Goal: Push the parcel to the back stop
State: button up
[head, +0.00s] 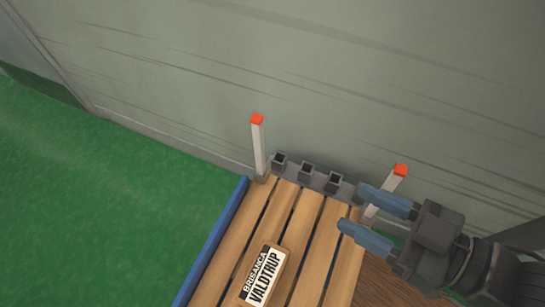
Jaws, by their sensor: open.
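The parcel (263,275) is a tan box with a black-and-white label reading "BRISANCA VALDTRUP". It lies on a wooden slatted surface (283,218), near the bottom of the head view, and its lower end is close to the frame edge. The back stop (318,178) appears to be the grey bar with several dark square sockets at the far end of the slats. A stretch of bare slats lies between parcel and bar. My gripper (352,207) is open and empty, with two blue-grey fingers over the far right corner of the slats, apart from the parcel.
Two white posts with red tops stand at the far corners, one left (259,145) and one right (387,189) beside my gripper. A blue rail (212,243) edges the slats' left side. A grey wall (300,70) rises behind. Green floor (100,200) is clear at left.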

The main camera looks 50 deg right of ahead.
aim_at(257, 288)
jog(key=k+z, duration=0.4)
jog(key=z, duration=0.2)
jog(key=k+l+u, duration=0.15)
jog(key=u, duration=0.2)
jog(key=k+l+u, duration=0.15)
jog(key=u, duration=0.2)
jog(key=k+l+u, duration=0.15)
jog(key=u, duration=0.25)
